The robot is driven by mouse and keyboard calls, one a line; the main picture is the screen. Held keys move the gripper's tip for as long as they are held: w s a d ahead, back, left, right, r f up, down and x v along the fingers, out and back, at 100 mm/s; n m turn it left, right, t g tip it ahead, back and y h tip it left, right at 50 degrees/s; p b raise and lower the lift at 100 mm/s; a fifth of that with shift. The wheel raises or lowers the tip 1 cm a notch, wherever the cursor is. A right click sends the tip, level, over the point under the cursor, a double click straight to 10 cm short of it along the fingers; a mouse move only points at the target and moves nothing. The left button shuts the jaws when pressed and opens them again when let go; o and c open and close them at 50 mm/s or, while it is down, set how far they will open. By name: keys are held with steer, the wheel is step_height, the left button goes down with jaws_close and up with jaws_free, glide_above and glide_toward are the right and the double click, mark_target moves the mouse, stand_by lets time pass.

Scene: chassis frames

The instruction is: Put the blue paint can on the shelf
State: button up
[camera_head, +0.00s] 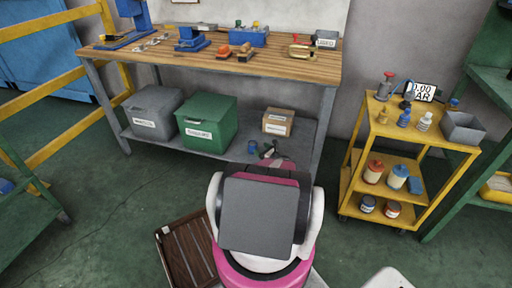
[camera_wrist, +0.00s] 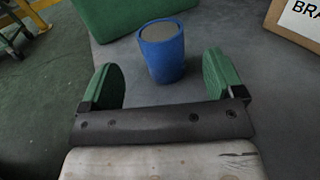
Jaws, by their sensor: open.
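The blue paint can (camera_head: 252,147) stands upright on the grey lower shelf (camera_head: 240,150) of the workbench, between the green bin and the cardboard box. In the wrist view the blue paint can (camera_wrist: 162,55) has a grey top and stands just ahead of my gripper (camera_wrist: 160,75). The green fingers are open, one to each side of the can, with gaps between. The can looks mostly beyond the fingertips, and the gripper is empty. In the head view my arm covers most of the gripper (camera_head: 268,151).
A green bin (camera_head: 207,123), a grey bin (camera_head: 153,112) and a cardboard box (camera_head: 278,122) share the lower shelf. The workbench top (camera_head: 200,58) lies above. A yellow cart (camera_head: 398,160) with bottles and cans stands at right. A brown slatted crate (camera_head: 188,250) lies on the floor.

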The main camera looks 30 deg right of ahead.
steer(key=v, duration=0.4)
steer(key=shift+s, duration=0.15)
steer(key=a+r+n+g+y, duration=0.2)
steer(key=a+r+n+g, duration=0.3)
steer(key=a, duration=0.5)
steer(key=a+r+n+g+y, duration=0.1)
steer(key=a+r+n+g, duration=0.4)
steer(key=a, duration=0.6)
steer(key=a+r+n+g+y, duration=0.2)
steer(key=a+r+n, duration=0.2)
steer(key=a+n, duration=0.45)
steer(key=s+a+r+n+g+h, duration=0.2)
steer(key=s+a+r+n+h, duration=0.2)
steer(key=a, duration=0.5)
steer(key=s+a+r+n+g+h, duration=0.3)
steer(key=s+a+r+n+h, duration=0.2)
steer(key=s+a+r+n, duration=0.3)
step_height(320, 180, up, 2)
steer(key=shift+s+a+r+n+h, duration=0.3)
steer(key=shift+a+n, duration=0.45)
steer(key=shift+n, duration=0.5)
steer(key=shift+f, duration=0.1)
steer(key=shift+c, duration=0.3)
